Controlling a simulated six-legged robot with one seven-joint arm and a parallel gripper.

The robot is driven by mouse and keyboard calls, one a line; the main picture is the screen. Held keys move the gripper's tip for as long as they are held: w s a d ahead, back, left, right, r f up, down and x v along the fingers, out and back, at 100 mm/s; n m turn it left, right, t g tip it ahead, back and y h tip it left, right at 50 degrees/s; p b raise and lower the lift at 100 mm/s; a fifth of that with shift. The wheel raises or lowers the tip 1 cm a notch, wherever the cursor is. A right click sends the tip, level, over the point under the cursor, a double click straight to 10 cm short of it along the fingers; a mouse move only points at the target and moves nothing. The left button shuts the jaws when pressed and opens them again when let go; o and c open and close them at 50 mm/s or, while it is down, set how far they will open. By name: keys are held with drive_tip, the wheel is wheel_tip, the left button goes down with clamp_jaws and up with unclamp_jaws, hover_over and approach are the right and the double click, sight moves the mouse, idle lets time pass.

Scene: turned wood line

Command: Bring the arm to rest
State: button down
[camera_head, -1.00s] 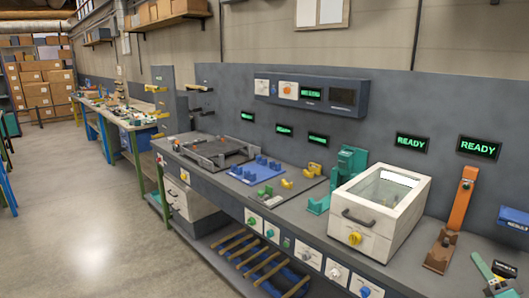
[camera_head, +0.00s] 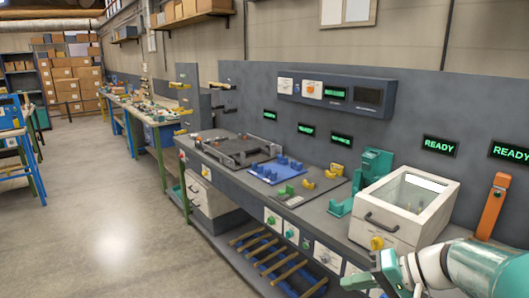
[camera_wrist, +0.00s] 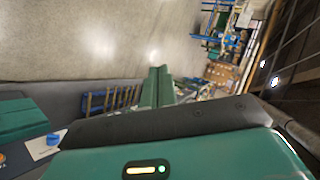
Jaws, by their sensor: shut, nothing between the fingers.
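My arm, white and teal, reaches in from the lower right of the head view. My gripper (camera_head: 388,272) is at its end, in front of the bench's front edge, by the white box with a clear lid (camera_head: 408,207). In the wrist view the green fingers of my gripper (camera_wrist: 158,88) lie together, shut and empty, with the floor and the rack of wooden rods (camera_wrist: 110,98) behind them.
The grey bench (camera_head: 228,166) carries a dark frame fixture (camera_head: 240,149), a blue block tray (camera_head: 277,170) and a teal press (camera_head: 372,170). An orange upright (camera_head: 492,207) stands at the right. The floor at left (camera_head: 110,215) is clear.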

drive_tip(key=s+a+n+h, duration=0.2)
drive_tip(key=s+a+h, duration=0.2)
drive_tip(key=s+h, duration=0.6)
drive_tip(key=shift+s+r+t, duration=0.2)
drive_tip(key=shift+s+t, duration=0.2)
drive_tip(key=shift+s, duration=1.3)
